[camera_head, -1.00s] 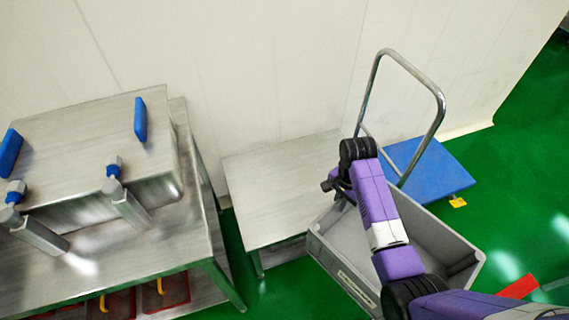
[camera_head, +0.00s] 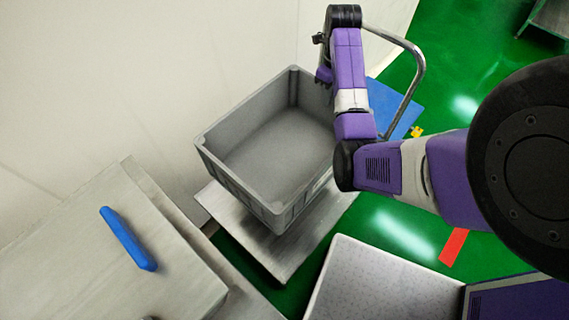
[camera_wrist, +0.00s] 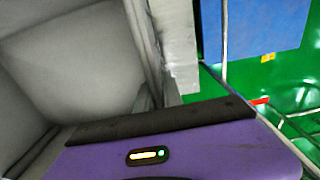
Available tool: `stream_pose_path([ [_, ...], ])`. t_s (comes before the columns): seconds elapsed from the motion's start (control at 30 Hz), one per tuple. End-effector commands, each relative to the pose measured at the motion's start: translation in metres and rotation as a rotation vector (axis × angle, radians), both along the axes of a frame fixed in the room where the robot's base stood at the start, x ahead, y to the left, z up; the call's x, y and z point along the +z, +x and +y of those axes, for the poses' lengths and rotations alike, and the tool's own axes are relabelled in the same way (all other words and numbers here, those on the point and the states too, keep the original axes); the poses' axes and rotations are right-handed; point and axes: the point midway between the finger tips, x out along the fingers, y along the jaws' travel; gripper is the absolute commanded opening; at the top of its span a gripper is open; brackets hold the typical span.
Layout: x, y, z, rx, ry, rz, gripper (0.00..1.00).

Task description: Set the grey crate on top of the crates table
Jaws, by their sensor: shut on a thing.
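The grey crate (camera_head: 238,188) is an empty, open-topped plastic box. It is over the crates table (camera_head: 224,208), a low steel table by the wall, whose near part shows beneath it. A dark shadow lies on the tabletop under the crate; I cannot tell whether they touch. My gripper (camera_head: 323,76) is at the crate's far right rim, shut on it; the fingertips are mostly hidden. The wrist view shows the crate's inside (camera_wrist: 75,60) close up at the left.
A steel machine or bench with a blue handle (camera_head: 128,238) stands at the lower left. A blue trolley (camera_head: 390,103) with a metal handle is behind my arm. A pale, dotted surface (camera_head: 380,285) is at the bottom. Green floor shows at the right.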

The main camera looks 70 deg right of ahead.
Motion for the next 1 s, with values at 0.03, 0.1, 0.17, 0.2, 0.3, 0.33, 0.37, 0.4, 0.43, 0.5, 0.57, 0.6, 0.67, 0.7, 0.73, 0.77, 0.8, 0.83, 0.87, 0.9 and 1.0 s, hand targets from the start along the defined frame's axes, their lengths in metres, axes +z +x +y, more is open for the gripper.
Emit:
stream_pose_path([
  [0.03,-0.007,-0.001,0.0,-0.008,0.002,0.0,0.0],
  [0.1,-0.02,-0.002,-0.001,-0.013,0.003,0.0,0.0],
  [0.17,-0.033,-0.002,0.0,-0.013,0.003,0.001,0.0],
  [0.2,-0.037,-0.002,0.0,-0.012,0.005,0.002,0.0],
  [0.3,-0.057,-0.002,0.001,-0.01,0.006,0.001,0.0],
  [0.33,-0.064,-0.002,0.0,-0.01,0.005,0.002,0.0],
  [0.37,-0.07,-0.002,0.0,-0.011,0.005,0.002,0.0],
  [0.4,-0.078,-0.002,0.0,-0.01,0.004,0.001,0.0],
  [0.43,-0.084,-0.002,0.0,-0.01,0.005,0.002,0.0],
  [0.5,-0.099,-0.001,0.0,-0.01,0.005,0.0,0.0],
  [0.57,-0.112,-0.002,0.0,-0.01,0.005,0.0,0.0],
  [0.6,-0.119,-0.001,0.0,-0.01,0.004,0.0,0.0],
  [0.67,-0.13,-0.001,0.0,-0.009,0.004,0.0,0.0],
  [0.7,-0.136,-0.001,0.0,-0.009,0.003,0.001,0.0],
  [0.73,-0.14,-0.001,0.0,-0.009,0.003,0.0,0.0],
  [0.77,-0.143,-0.001,0.0,-0.009,0.003,0.0,0.0],
  [0.8,-0.147,-0.001,0.0,-0.009,0.003,-0.001,0.0],
  [0.83,-0.149,-0.001,0.0,-0.009,0.003,-0.001,0.0],
  [0.87,-0.151,-0.001,-0.001,-0.009,0.002,-0.001,0.0],
  [0.9,-0.152,0.0,-0.001,-0.008,0.002,-0.002,0.0],
  [1.0,-0.157,0.0,0.0,-0.008,0.002,-0.002,0.0],
])
